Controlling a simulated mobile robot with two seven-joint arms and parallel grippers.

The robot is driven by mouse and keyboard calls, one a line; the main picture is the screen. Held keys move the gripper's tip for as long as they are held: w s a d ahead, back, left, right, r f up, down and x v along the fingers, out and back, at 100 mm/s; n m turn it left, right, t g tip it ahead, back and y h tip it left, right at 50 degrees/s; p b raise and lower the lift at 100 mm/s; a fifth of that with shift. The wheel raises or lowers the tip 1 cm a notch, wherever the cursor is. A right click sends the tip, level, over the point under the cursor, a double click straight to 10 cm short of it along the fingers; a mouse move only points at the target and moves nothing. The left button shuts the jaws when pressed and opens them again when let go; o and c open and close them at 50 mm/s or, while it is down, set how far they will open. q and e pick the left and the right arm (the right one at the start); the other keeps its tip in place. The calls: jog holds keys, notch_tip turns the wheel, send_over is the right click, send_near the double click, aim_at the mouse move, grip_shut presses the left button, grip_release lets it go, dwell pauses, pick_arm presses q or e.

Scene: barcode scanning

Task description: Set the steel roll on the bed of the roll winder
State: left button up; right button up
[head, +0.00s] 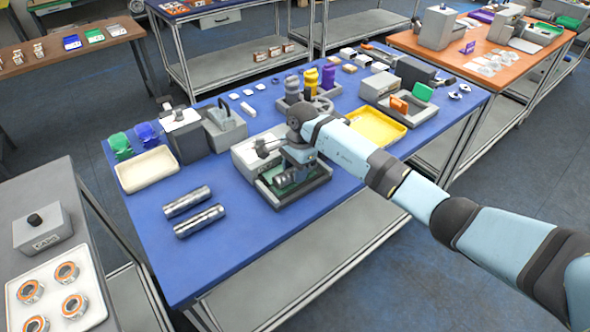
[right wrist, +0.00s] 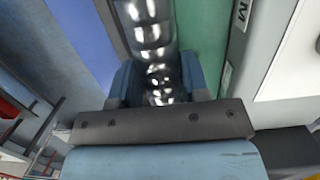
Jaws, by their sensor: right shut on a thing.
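The roll winder (head: 284,203) is a grey machine with a green bed, near the middle front of the blue table in the head view. My right gripper (head: 289,177) is low over this bed. In the right wrist view, my right gripper (right wrist: 160,80) is shut on a shiny steel roll (right wrist: 152,35), which lies between its two blue fingers. A green surface (right wrist: 213,68) shows close beside it. In the head view the gripper and arm largely hide the held roll, so I cannot tell whether it touches the bed. My left gripper is not in view.
Two other steel rolls (head: 187,201) lie on the blue table (head: 235,255) left of the winder. A cream tray (head: 148,169) is behind them, and a yellow tray (head: 377,128) is to the right. The table's front left part is clear.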

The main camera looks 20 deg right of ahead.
jog(key=shift+f, duration=0.3)
jog(key=shift+f, duration=0.1)
